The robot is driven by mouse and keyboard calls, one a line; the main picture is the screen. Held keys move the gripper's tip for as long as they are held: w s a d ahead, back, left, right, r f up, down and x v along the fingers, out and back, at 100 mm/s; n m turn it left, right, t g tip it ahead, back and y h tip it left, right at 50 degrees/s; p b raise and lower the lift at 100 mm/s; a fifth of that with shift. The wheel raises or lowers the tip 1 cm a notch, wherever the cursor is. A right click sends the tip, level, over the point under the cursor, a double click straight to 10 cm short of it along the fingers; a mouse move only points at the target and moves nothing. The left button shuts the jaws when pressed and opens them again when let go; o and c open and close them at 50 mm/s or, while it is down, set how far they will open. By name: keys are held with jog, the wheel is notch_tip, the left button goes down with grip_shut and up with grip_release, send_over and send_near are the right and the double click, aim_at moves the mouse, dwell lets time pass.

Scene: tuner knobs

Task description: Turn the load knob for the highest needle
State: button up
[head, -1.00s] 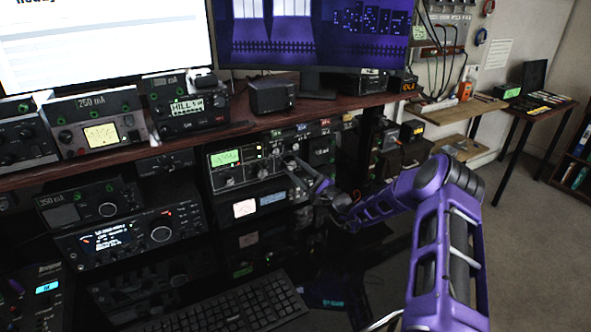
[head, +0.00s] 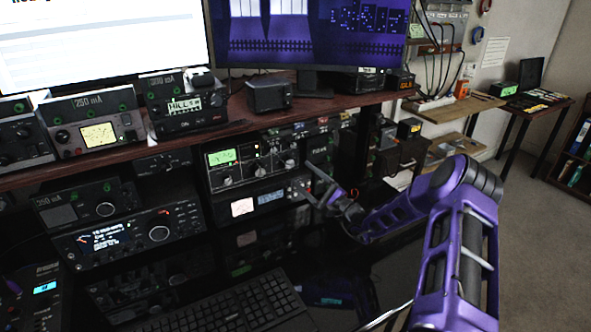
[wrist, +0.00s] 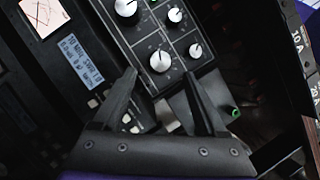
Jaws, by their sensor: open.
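The tuner (head: 235,182) stands under the shelf in the head view, with a green-lit display (head: 222,157) and white-capped knobs. In the wrist view a large knob (wrist: 160,61) lies between my fingertips as seen, with a smaller knob (wrist: 196,50) to its right and two more above. The labels are too small to read, so I cannot tell which is the load knob. A white meter (wrist: 44,15) shows a thin needle; its exact reading is unclear. My gripper (wrist: 160,75) is open and empty, and in the head view it (head: 303,177) is just right of the tuner's front.
A blue-lit display (wrist: 82,60) is beside the meter. A keyboard (head: 235,305) lies on the dark glossy desk below. Another radio (head: 130,235) stands to the left. The wooden shelf (head: 215,130) overhangs the tuner. A green-ringed socket (wrist: 234,112) is near my right finger.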

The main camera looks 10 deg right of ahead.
jog(key=v, duration=1.2)
dwell(1.3)
